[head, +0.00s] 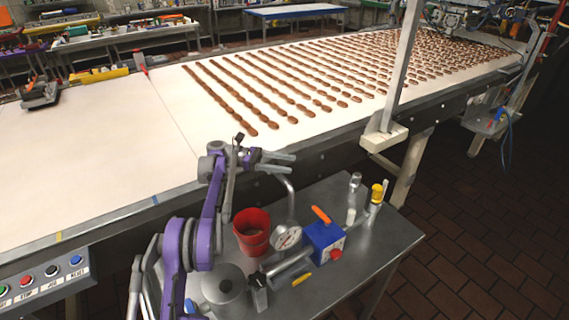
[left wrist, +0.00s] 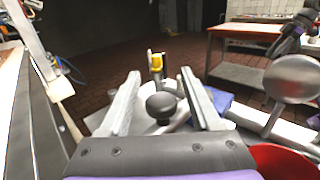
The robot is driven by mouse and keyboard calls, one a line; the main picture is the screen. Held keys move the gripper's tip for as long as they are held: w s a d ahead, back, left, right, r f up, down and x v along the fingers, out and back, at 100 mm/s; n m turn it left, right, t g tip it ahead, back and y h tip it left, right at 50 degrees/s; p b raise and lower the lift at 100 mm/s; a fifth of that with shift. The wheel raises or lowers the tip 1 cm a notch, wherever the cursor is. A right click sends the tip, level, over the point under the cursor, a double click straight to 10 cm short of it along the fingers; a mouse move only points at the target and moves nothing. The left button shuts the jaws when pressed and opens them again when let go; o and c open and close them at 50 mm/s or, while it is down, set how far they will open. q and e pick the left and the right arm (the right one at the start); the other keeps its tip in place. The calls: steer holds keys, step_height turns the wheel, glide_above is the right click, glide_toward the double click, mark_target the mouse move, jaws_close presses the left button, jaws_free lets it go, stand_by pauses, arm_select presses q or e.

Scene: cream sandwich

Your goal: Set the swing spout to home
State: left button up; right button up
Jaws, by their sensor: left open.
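The swing spout appears to be the bent metal pipe (head: 292,196) rising from the steel cart in the head view. My left gripper (head: 294,162) is open above the pipe's upper bend, its two grey fingers pointing right. In the left wrist view a dark round knob (left wrist: 161,105) shows between the spread fingers of the left gripper (left wrist: 158,90), with space on both sides. I cannot tell whether the knob belongs to the spout. The gripper hides part of the pipe's upper end in the head view. I see no right gripper.
A red bucket (head: 252,232), a dial gauge (head: 287,237), a blue box (head: 325,242) and a yellow-capped fitting (head: 376,194) crowd the cart (head: 395,235). The white conveyor (head: 150,160) with rows of brown pieces lies behind. A pale post (head: 401,75) stands at its edge.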

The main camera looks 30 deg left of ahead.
arm_select(q)
steer(key=v, duration=0.7)
steer(key=shift+a, duration=0.2)
stand_by(0.4)
